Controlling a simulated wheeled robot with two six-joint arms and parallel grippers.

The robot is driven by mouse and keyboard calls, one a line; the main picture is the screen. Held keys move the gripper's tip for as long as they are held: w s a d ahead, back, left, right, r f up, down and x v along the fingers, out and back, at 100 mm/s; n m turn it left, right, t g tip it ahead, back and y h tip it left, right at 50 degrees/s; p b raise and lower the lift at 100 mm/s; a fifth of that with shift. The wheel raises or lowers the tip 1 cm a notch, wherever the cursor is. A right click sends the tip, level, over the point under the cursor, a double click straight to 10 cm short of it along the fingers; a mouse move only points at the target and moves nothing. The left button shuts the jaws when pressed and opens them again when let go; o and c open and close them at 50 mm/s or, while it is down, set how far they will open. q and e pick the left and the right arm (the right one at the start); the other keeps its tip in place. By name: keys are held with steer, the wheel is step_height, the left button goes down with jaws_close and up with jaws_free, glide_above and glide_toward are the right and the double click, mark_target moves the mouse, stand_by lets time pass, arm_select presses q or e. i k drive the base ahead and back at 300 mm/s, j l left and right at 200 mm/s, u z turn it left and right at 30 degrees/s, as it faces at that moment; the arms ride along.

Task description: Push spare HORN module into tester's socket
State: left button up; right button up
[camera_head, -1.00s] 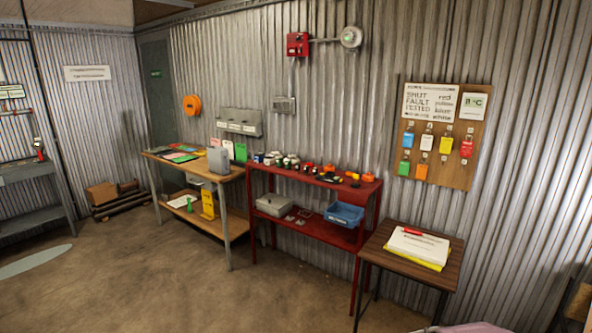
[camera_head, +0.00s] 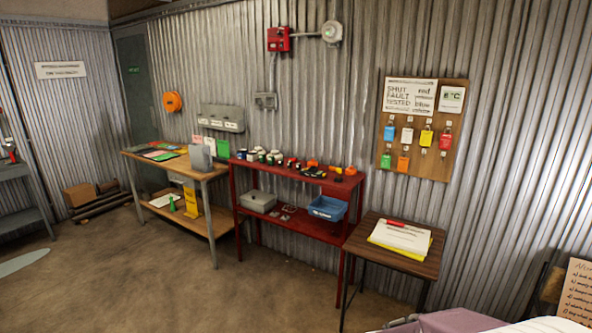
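I cannot pick out a HORN module or a tester with a socket for certain. Several small white, red, black and orange items stand on the top of the red shelf table (camera_head: 242,166), too small to name. Neither of my grippers is in view.
A wooden bench (camera_head: 206,177) with coloured sheets stands left of the red table. A small brown table (camera_head: 375,253) holds papers (camera_head: 402,236). The floor (camera_head: 150,285) in front is clear.

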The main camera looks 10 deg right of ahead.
mark_target(313, 171)
steer(key=i+j, duration=0.1)
steer(key=i, duration=1.95)
steer(key=i+j+z, duration=0.1)
steer(key=i, duration=0.9)
